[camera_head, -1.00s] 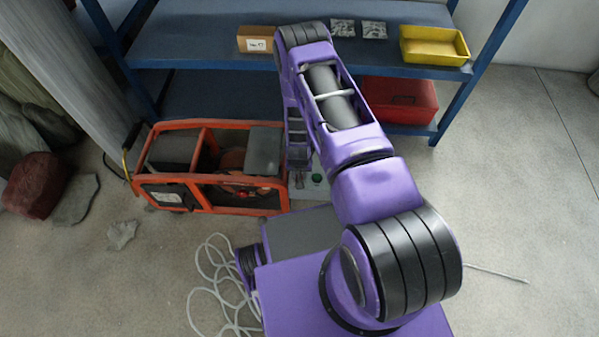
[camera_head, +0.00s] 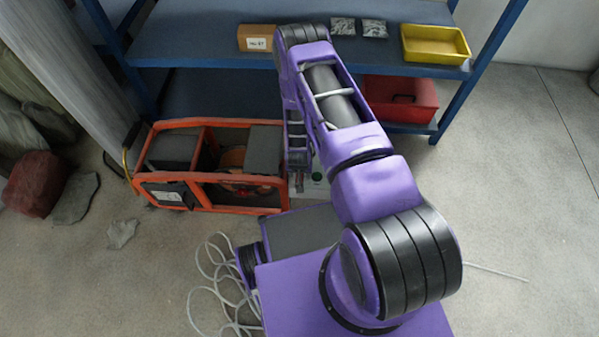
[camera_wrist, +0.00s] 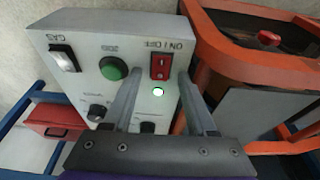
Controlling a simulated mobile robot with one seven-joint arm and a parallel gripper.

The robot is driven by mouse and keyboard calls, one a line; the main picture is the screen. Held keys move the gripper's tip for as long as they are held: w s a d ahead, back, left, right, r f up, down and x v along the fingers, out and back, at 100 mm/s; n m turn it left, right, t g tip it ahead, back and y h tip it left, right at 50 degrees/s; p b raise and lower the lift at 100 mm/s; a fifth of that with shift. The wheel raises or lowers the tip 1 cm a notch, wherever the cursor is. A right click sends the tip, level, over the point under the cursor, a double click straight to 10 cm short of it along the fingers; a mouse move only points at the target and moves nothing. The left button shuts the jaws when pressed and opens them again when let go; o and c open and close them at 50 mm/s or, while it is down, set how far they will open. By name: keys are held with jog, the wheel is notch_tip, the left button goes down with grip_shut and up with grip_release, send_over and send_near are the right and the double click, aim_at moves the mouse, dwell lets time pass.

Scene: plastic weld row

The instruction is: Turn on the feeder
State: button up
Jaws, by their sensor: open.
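The feeder (camera_wrist: 130,46) is a pale grey box with a control panel, seen upside down in the wrist view. Its red ON/OFF rocker switch (camera_wrist: 160,66) sits beside a green button (camera_wrist: 113,68). In the head view my arm hides most of the feeder, but the green button (camera_head: 317,177) shows next to my gripper (camera_head: 300,184).
An orange-framed machine (camera_head: 235,208) stands close on the left of the feeder. A blue shelf (camera_head: 200,48) behind carries a cardboard box (camera_head: 257,44) and yellow bin (camera_head: 435,45), with a red box (camera_head: 400,100) below. A pale cable (camera_head: 215,275) lies coiled on the floor.

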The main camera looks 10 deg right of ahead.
jog(key=p+v, duration=0.3)
jog(key=v, duration=1.4)
jog(key=shift+r, duration=0.2)
jog(key=shift+s, duration=0.1)
